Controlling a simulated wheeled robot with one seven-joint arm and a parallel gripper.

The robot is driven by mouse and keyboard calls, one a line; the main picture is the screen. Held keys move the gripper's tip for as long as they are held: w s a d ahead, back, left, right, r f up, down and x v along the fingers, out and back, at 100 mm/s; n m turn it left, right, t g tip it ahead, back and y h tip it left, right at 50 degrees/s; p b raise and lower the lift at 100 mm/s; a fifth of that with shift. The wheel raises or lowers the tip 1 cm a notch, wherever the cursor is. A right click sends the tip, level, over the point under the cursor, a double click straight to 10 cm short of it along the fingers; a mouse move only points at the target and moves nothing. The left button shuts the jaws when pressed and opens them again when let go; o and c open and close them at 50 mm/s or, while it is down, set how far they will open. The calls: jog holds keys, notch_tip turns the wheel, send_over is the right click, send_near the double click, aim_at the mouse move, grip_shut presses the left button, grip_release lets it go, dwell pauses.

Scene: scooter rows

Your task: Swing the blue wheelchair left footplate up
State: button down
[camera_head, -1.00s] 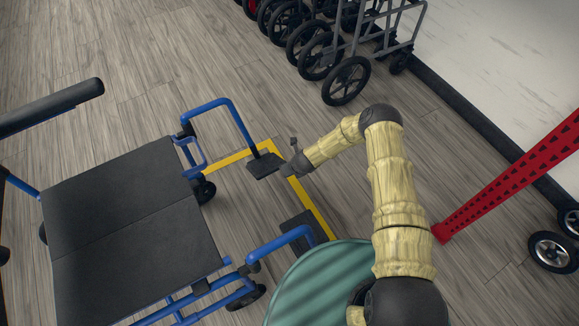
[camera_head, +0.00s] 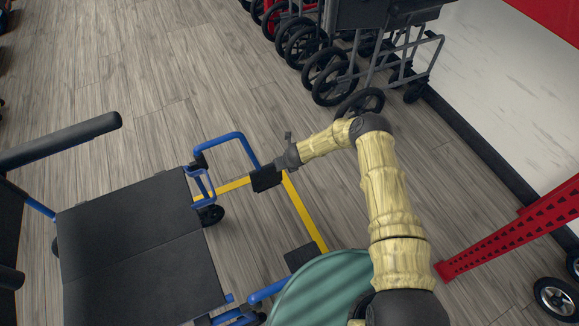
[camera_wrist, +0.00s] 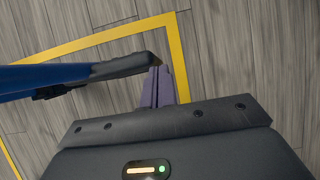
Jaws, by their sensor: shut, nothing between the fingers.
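The blue wheelchair (camera_head: 140,240) stands at the left in the head view, its footrests pointing right. Its left footplate (camera_head: 266,179) is the far one, a dark plate on a bent blue tube (camera_head: 232,137). The plate looks partly tilted up. In the wrist view the footplate (camera_wrist: 122,66) shows nearly edge-on as a thin dark strip. My gripper (camera_head: 277,168) is at the plate's outer side, fingers shut and empty. In the wrist view my gripper's purple fingertips (camera_wrist: 160,76) are beside the plate's end; I cannot tell whether they touch.
The other footplate (camera_head: 301,256) lies nearer, by a teal rounded surface (camera_head: 325,285). Yellow tape (camera_head: 305,215) marks the floor. Parked wheelchairs (camera_head: 335,65) stand at the back, and a red perforated post (camera_head: 510,230) is at the right.

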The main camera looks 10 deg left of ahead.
jog(key=shift+w+a+r, duration=0.1)
jog(key=shift+w+a, duration=0.75)
jog(key=shift+r, duration=0.1)
